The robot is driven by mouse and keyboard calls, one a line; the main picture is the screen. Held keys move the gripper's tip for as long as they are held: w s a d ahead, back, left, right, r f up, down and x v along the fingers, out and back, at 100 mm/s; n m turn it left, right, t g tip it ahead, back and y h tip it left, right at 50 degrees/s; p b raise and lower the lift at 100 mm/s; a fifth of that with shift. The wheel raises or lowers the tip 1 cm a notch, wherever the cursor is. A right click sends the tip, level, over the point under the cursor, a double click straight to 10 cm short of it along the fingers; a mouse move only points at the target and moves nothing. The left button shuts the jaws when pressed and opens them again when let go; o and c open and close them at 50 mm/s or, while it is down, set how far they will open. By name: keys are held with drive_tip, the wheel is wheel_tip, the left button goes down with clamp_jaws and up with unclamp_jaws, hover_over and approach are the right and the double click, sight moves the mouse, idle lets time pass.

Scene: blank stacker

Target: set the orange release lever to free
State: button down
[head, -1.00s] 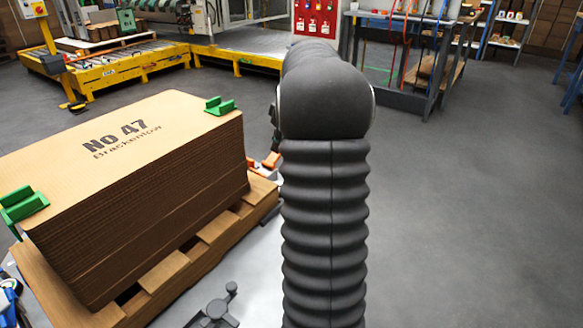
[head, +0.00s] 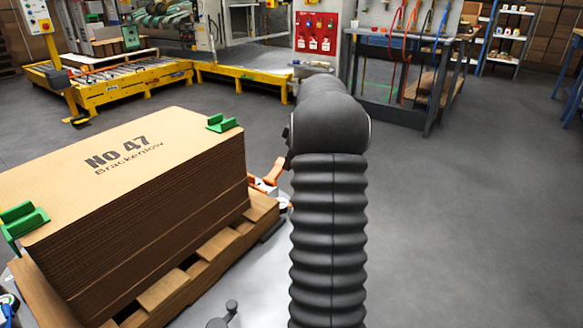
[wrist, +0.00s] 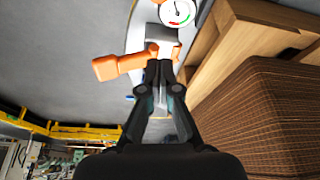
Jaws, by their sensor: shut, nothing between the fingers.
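The orange release lever (wrist: 117,65) lies crosswise in the wrist view, its wide end to the left and its other end at a grey mount. My gripper (wrist: 164,66) is shut and empty. Its fingertips appear right at the lever's mount end; I cannot tell whether they touch it. In the head view, part of the orange lever (head: 272,174) shows between the cardboard stack and my arm, which hides my gripper there. Which setting the lever is in cannot be read.
A round gauge (wrist: 177,10) sits just beyond the lever. The cardboard stack (head: 150,220) with green corner clips stands on a wooden pallet (head: 262,207) close beside it. Yellow roller conveyors (head: 125,82) stand behind. The floor at right is clear.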

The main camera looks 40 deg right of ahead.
drive_tip(key=x, duration=0.8)
drive_tip(key=shift+a, duration=0.1)
drive_tip(key=shift+s+d+r, duration=0.1)
drive_tip(key=shift+s+d, duration=0.2)
drive_tip(key=shift+s, duration=0.25)
drive_tip(key=shift+s+d, duration=0.3)
drive_tip(key=shift+s, duration=0.2)
drive_tip(key=shift+s+d, duration=0.35)
drive_tip(key=shift+s, duration=0.35)
